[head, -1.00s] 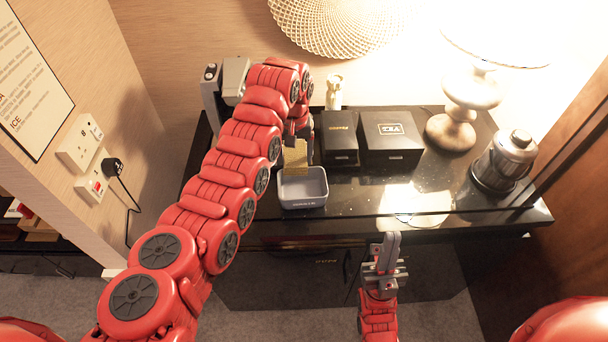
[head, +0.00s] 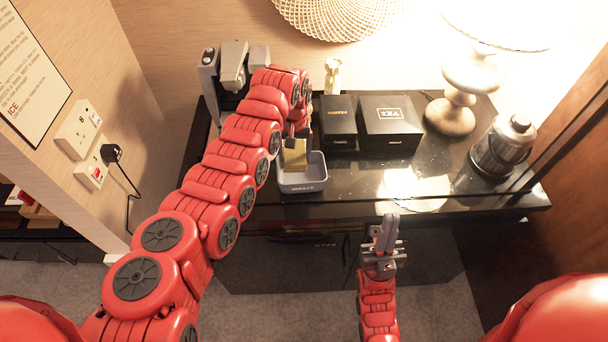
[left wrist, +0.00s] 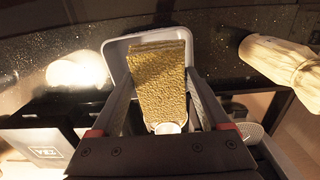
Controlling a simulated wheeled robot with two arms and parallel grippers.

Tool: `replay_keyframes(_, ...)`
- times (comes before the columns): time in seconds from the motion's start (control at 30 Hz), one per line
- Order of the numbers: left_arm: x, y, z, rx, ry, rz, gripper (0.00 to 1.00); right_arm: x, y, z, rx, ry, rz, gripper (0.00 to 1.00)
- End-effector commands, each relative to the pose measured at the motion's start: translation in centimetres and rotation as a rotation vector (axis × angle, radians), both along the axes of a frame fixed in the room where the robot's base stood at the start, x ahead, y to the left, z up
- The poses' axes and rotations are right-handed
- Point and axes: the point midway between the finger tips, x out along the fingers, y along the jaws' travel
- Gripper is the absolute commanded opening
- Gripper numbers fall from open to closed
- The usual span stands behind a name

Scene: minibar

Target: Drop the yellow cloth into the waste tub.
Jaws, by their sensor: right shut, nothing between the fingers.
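The yellow cloth (head: 294,154) hangs from my left gripper (head: 297,132), its lower end at the tub opening. In the left wrist view the cloth (left wrist: 160,85) lies between the two fingers of the left gripper (left wrist: 160,78), which appear closed against its edges. The waste tub (head: 303,185) is a small grey open box on the black counter, below the cloth. Its pale rim (left wrist: 115,47) shows behind the cloth in the left wrist view. I cannot tell if the cloth touches the tub. My right gripper (head: 388,220) is shut and empty in front of the counter.
Two black boxes (head: 390,125) (head: 339,123) stand right of the tub. A lamp (head: 452,117) and a metal canister (head: 503,148) are farther right. A pale figurine (head: 333,77) stands behind. A grey machine (head: 233,65) stands at back left. The counter's front right is clear.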

Motion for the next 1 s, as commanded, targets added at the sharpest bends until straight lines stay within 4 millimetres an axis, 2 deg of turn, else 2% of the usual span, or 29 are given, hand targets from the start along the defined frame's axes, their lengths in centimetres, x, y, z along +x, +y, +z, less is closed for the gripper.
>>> replay_keyframes(0.03,0.0,0.0,0.0,0.000,0.000,0.000,0.89,0.0,0.0,0.0,0.000,0.000,0.000,0.00)
replay_keyframes(0.1,0.0,0.0,0.0,0.000,0.000,0.000,1.00,0.0,0.0,0.0,0.000,0.000,0.000,0.00)
replay_keyframes(0.47,0.1,0.0,0.6,0.000,0.000,0.000,1.00,0.0,0.0,-0.7,0.000,0.000,0.000,0.00)
replay_keyframes(0.57,0.2,0.0,2.0,-0.001,-0.005,0.000,1.00,0.0,0.0,-1.6,0.000,0.000,0.000,0.00)
replay_keyframes(0.7,0.1,0.0,5.3,0.000,-0.005,-0.001,1.00,0.0,0.0,-3.6,0.000,0.000,0.000,0.00)
replay_keyframes(0.83,0.1,0.0,8.6,0.001,-0.005,0.001,1.00,0.0,0.0,-4.9,0.000,0.000,0.000,0.00)
replay_keyframes(1.0,0.1,0.1,11.4,0.001,-0.003,0.001,1.00,0.0,0.0,-5.4,0.000,0.000,0.000,0.00)
